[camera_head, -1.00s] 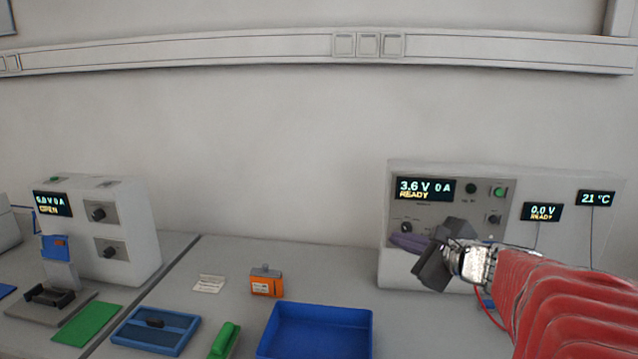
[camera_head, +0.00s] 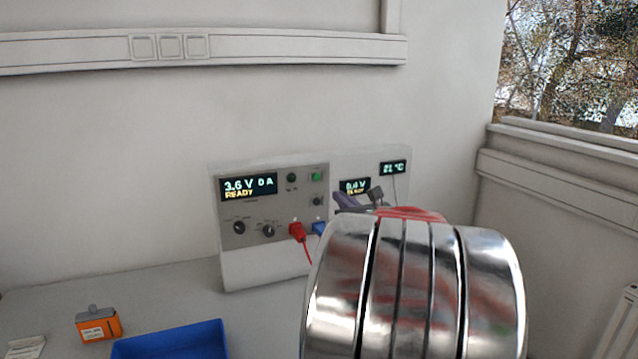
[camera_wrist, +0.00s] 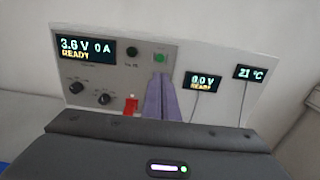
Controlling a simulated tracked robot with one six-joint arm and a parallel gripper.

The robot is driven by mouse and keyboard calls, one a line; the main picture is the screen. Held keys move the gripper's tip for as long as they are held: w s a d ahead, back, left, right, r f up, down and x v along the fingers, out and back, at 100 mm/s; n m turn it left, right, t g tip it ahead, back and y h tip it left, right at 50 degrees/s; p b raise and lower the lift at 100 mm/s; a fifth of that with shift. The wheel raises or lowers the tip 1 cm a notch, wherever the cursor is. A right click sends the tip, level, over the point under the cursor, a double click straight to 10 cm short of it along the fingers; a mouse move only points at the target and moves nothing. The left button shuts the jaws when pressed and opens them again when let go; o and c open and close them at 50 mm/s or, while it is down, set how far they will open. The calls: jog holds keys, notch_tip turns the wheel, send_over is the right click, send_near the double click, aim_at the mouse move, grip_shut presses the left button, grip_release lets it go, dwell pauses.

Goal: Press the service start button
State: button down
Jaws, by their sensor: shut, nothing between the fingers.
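The battery cycler (camera_head: 275,215) is a pale box with a grey panel, and its display reads 3.6 V 0 A READY. My gripper (camera_head: 338,199) is shut and empty, with purple-grey fingers. In the wrist view, the fingertips (camera_wrist: 160,77) appear just below the green button. I cannot tell whether they touch the panel.
A red plug (camera_head: 297,231) and a blue plug (camera_head: 319,228) sit low on the panel, near my arm. Small displays (camera_head: 355,187) (camera_head: 393,167) are to the right. An orange battery (camera_head: 99,325) and a blue tray (camera_head: 172,343) are on the bench at left.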

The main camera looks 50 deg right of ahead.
aim_at(317, 176)
jog(key=x, duration=1.3)
jog(key=shift+w, duration=0.15)
jog(key=shift+w+d, duration=0.15)
jog(key=shift+w, duration=0.1)
jog(key=shift+w+d, duration=0.2)
jog(key=shift+w, duration=0.1)
jog(key=shift+w+d+r, duration=0.2)
jog(key=shift+w+r, duration=0.05)
jog(key=shift+s, duration=0.1)
